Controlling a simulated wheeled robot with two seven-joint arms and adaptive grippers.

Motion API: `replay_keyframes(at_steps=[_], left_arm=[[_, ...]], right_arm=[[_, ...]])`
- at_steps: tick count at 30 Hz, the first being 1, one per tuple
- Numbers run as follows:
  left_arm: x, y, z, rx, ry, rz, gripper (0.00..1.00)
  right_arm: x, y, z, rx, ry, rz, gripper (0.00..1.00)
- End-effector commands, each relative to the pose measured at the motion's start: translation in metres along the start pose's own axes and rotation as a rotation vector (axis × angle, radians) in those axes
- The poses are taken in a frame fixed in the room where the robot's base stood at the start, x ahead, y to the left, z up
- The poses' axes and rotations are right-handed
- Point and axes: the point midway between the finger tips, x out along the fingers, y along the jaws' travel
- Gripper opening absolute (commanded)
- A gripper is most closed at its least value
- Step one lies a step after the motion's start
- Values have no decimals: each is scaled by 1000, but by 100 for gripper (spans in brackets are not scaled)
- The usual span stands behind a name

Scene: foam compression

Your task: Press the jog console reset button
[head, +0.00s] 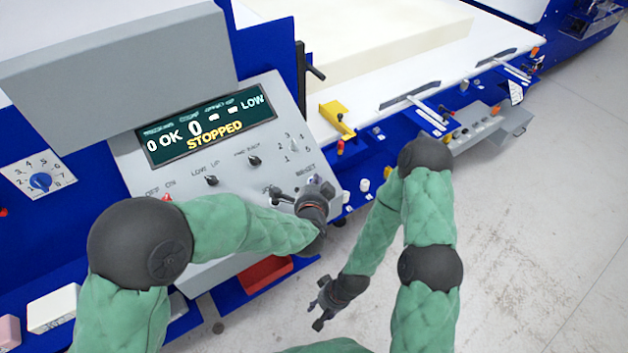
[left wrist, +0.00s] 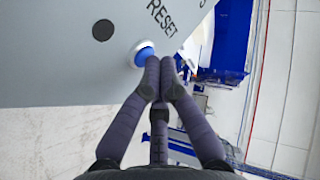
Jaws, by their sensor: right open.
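The jog console (head: 240,110) is a grey sloped panel with a dark display reading "STOPPED". In the left wrist view, its blue reset button (left wrist: 145,56) sits in a white ring beside the word RESET. My right gripper (head: 324,303) is open and empty above the floor, below the console.
A black round knob (left wrist: 103,30) is left of the button. A red bin (head: 265,272) is under the console. A white bed with a cream foam block (head: 370,45) lies behind, with a yellow bracket (head: 338,120) at its edge. Grey floor on the right is clear.

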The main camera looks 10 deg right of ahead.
Motion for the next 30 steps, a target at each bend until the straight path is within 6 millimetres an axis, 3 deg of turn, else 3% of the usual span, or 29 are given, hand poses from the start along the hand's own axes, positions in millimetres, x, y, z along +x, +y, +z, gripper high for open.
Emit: replay_keyframes(at_steps=[30], left_arm=[[-4,-2,-3,-1,-1,1,0]], right_arm=[[-11,-4,0,0,0,0,45]])
